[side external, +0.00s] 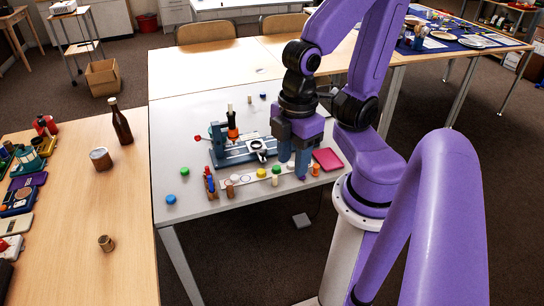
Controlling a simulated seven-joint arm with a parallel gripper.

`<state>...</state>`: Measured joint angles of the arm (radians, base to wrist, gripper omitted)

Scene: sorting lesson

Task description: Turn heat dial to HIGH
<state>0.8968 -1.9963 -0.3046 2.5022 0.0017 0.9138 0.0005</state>
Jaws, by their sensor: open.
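A blue bench device (232,152) with an orange and black upright part and a red-ended lever stands on the grey-white table. I cannot make out a heat dial or a HIGH mark on it at this size. My gripper (294,168) points down just right of the device, near a white strip (240,180) with small coloured pieces on it. The gripper is open, and I see nothing held in it. My gripper and wrist hide part of the table behind them.
A pink-red pad (327,159) lies right of my gripper. Blue (171,199) and green (184,171) caps lie at the table's left. A brown bottle (122,122) and a can (101,158) stand on the wooden table at left. The grey-white table's back left is clear.

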